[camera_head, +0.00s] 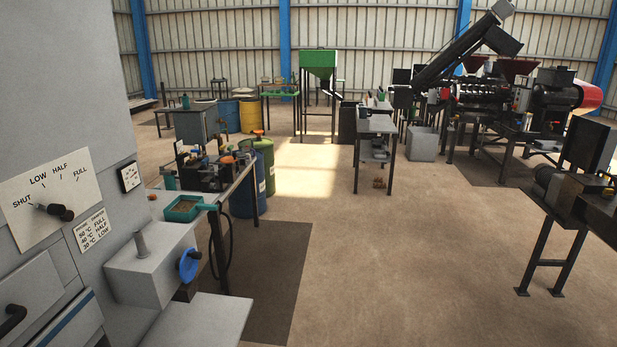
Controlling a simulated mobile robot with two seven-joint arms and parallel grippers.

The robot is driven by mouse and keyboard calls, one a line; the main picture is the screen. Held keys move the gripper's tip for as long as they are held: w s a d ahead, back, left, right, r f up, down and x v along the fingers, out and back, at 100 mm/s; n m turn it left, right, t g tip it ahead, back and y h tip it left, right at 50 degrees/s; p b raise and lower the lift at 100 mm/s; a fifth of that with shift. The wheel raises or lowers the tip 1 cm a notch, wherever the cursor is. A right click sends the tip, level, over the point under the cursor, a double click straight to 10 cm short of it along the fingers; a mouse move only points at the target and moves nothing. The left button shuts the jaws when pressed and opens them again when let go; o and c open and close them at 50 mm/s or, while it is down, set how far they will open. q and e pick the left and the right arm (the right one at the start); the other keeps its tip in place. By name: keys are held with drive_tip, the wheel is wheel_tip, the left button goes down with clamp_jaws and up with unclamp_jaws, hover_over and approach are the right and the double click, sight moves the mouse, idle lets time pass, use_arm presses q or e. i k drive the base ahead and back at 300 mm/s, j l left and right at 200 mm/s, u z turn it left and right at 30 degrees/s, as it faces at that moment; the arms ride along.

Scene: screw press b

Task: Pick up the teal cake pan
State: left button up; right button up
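A teal pan (179,219) is at the left of the head view, a shallow rectangular tray with brown material inside and a short teal handle-like part on its right. Neither of my grippers shows in the head view.
A large grey machine with a SHUT/LOW/HALF/FULL dial (50,205) and a blue handwheel (189,265) fills the left. Blue (246,195) and green (266,160) drums stand beyond the bench. Open floor (400,260) lies centre; a dark machine stand (560,245) is right.

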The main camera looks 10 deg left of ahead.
sight(184, 208)
drive_tip(key=i+u, duration=0.1)
drive_tip(key=i, duration=0.75)
drive_tip(key=i+l, duration=0.15)
drive_tip(key=i, duration=0.65)
drive_tip(key=i+u, duration=0.45)
drive_tip(key=i+l+u, duration=0.2)
drive_tip(key=u, duration=0.25)
drive_tip(key=i+l+u, duration=0.3)
drive_tip(key=u, duration=0.2)
drive_tip(key=i+l+u, duration=0.2)
drive_tip(key=l+u, duration=0.25)
drive_tip(key=i+l+u, duration=0.15)
drive_tip(key=l+u, duration=0.55)
drive_tip(key=l, duration=0.15)
drive_tip(key=i+l+u, duration=0.1)
drive_tip(key=l+u, duration=0.15)
drive_tip(key=l, duration=0.15)
